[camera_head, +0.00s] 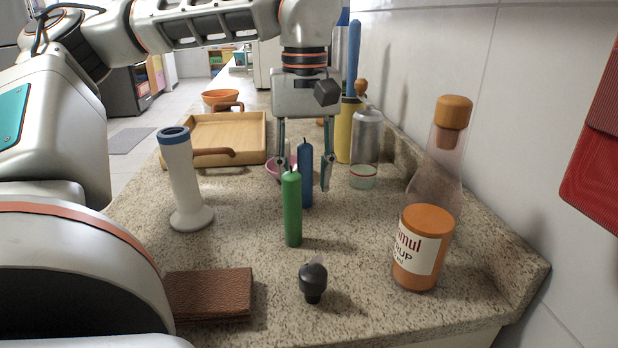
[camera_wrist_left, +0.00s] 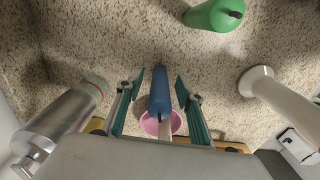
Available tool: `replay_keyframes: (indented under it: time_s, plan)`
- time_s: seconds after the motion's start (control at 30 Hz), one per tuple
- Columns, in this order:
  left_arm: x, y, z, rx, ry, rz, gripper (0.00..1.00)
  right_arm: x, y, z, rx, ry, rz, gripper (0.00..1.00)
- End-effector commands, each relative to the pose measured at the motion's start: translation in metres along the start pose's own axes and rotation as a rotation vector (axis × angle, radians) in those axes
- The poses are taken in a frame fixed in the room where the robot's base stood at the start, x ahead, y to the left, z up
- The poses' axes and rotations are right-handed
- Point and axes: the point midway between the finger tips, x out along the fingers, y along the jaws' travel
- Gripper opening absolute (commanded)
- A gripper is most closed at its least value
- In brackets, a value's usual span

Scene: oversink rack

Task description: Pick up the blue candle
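The blue candle (camera_head: 305,176) stands upright on the granite counter, just behind the green candle (camera_head: 292,207), which covers part of it in the head view. My left gripper (camera_head: 304,178) points down from above with its fingers spread on either side of the blue candle. In the left wrist view the blue candle (camera_wrist_left: 160,90) lies between the two open fingers (camera_wrist_left: 157,88), with a visible gap on each side. The green candle (camera_wrist_left: 214,15) shows at the top of that view, outside the fingers. My right gripper is not in view.
A white cylinder stand (camera_head: 184,185) is left of the candles. A pink bowl (camera_head: 275,168) sits behind them. A dark stopper (camera_head: 313,281) and a brown wallet-like block (camera_head: 210,294) are in front.

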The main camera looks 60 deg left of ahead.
Motion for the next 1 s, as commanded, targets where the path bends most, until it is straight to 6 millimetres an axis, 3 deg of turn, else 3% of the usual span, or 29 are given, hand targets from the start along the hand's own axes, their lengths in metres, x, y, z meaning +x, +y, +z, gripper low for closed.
replay_keyframes:
  time_s: [0.1,0.27,0.73,0.87,1.0]
  plan:
    - [-0.002,0.000,0.000,0.000,0.001,0.002,0.37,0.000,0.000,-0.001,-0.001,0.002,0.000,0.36]
    - [-0.001,0.000,0.000,0.000,0.001,0.001,0.00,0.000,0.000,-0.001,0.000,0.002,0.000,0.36]
    - [-0.008,0.000,0.000,-0.001,0.003,0.002,0.00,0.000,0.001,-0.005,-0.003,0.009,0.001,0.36]
    - [-0.022,-0.001,0.000,-0.002,0.004,0.005,0.00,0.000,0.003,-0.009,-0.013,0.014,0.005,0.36]
    - [-0.051,-0.001,0.000,-0.003,0.010,0.009,0.00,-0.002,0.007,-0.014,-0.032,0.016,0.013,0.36]
